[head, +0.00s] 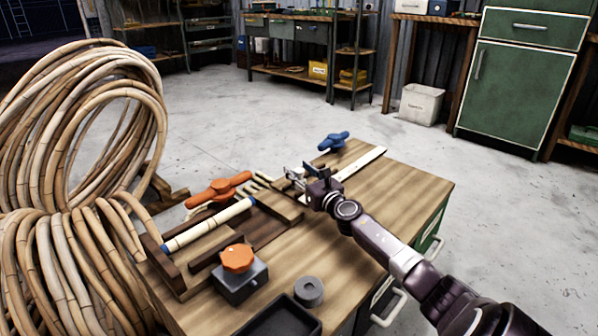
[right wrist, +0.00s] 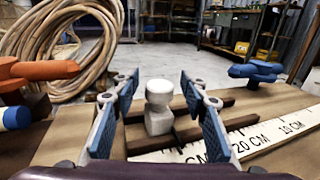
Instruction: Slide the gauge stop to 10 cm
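The gauge stop (right wrist: 159,108), a pale grey block with a rounded knob on top, stands upright in the right wrist view. My right gripper (right wrist: 160,118) is open around it, one blue-padded finger on each side with gaps between. The white ruler (right wrist: 262,138) runs beside it, with "20 CM" and "10 CM" readable; the stop is left of the 20 mark. In the head view the ruler (head: 360,164) lies on the bench and my right gripper (head: 297,180) is at its near left end, mostly hiding the stop. My left gripper is not in view.
The wooden bench (head: 395,192) holds a blue clamp knob (head: 333,141), an orange-handled clamp (head: 217,189), an orange-knobbed block (head: 239,274), a grey ring (head: 309,291) and a dark tray (head: 280,318). Rattan coils (head: 75,130) stand at the left. The bench right of the ruler is clear.

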